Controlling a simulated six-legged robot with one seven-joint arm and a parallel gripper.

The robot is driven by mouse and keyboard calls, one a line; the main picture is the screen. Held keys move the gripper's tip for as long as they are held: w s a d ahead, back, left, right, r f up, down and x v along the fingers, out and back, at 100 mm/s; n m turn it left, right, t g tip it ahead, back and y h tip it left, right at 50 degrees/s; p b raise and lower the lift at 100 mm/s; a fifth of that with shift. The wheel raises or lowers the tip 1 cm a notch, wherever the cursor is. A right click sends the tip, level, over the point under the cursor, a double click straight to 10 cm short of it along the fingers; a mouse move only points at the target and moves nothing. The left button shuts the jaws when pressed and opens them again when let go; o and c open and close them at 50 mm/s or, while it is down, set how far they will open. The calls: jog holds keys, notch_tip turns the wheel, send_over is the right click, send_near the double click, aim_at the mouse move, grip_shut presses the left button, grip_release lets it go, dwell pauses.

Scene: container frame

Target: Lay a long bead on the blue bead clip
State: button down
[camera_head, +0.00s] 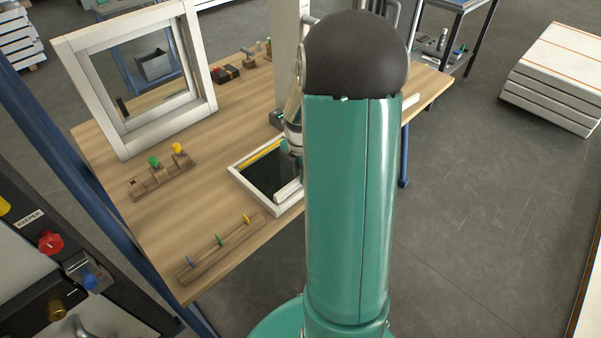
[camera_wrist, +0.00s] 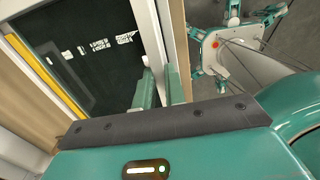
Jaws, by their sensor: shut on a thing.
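My gripper (camera_head: 291,165) is over the right side of a small white frame (camera_head: 235,172) with a dark pane, lying on the table. In the wrist view my gripper (camera_wrist: 162,88) has its teal fingers closed at a white strip, apparently a long bead (camera_wrist: 156,38). The bead's near end (camera_head: 287,191) shows in the head view at the frame's right edge; I cannot tell whether it is lifted clear. The blue bead clip (camera_head: 191,263) is at the left end of a wooden rack (camera_head: 232,242) near the table's front edge. My arm hides part of the frame.
Green (camera_head: 219,240) and yellow (camera_head: 246,219) clips share the rack. A yellow strip (camera_head: 262,153) lies along the frame's far side. A large white window frame (camera_head: 128,80) stands behind left, and a wooden block with knobs (camera_head: 160,180) lies before it. Bare table separates them.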

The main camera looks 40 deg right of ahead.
jog(key=c, duration=1.4)
grip_release()
notch_tip(320, 180, up, 14)
jog(key=shift+f, duration=0.1)
